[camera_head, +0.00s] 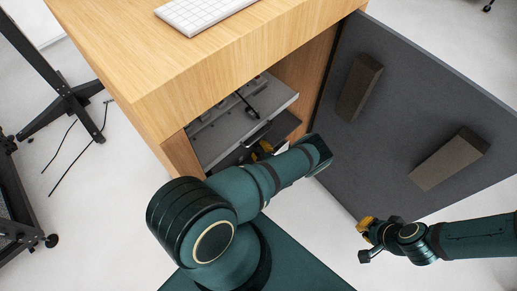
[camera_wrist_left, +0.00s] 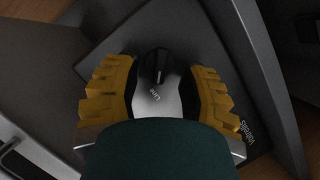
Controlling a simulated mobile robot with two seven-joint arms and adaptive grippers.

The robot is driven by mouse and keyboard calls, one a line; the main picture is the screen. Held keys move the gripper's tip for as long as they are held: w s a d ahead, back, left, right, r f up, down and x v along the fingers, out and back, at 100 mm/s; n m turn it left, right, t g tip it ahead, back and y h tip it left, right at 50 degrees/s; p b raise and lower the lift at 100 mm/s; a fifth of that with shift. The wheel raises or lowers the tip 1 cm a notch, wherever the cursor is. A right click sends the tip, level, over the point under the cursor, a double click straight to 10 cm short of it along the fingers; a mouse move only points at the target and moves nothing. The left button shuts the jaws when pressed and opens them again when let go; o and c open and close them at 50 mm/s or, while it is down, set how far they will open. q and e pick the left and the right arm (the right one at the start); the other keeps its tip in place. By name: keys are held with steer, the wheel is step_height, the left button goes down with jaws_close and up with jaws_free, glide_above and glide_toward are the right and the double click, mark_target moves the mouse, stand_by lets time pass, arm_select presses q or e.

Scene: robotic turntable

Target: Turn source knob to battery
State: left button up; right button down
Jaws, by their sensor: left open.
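The source knob (camera_wrist_left: 155,68) is a dark round knob with a light pointer line, on a dark panel in the left wrist view. The printed word "Line" shows just below it in the picture. My left gripper (camera_wrist_left: 160,80) is open, its yellow ridged fingers on either side of the knob with a gap on each side. In the head view my left gripper (camera_head: 262,150) reaches into the open cabinet, mostly hidden by my own arm; the knob is hidden there. My right gripper (camera_head: 370,238) hangs outside, by the door's lower edge; its opening is unclear.
The wooden cabinet (camera_head: 150,75) has a white keyboard (camera_head: 203,10) on top. A grey shelf unit (camera_head: 225,128) sits inside. The open grey door (camera_head: 400,110), with two brown blocks, stands at the right. A black stand (camera_head: 70,95) and cables are at left.

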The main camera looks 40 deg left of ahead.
arm_select(q)
steer(key=shift+w+a+f, duration=0.15)
steer(key=shift+w+a, duration=0.1)
steer(key=shift+a, duration=0.3)
jaws_close()
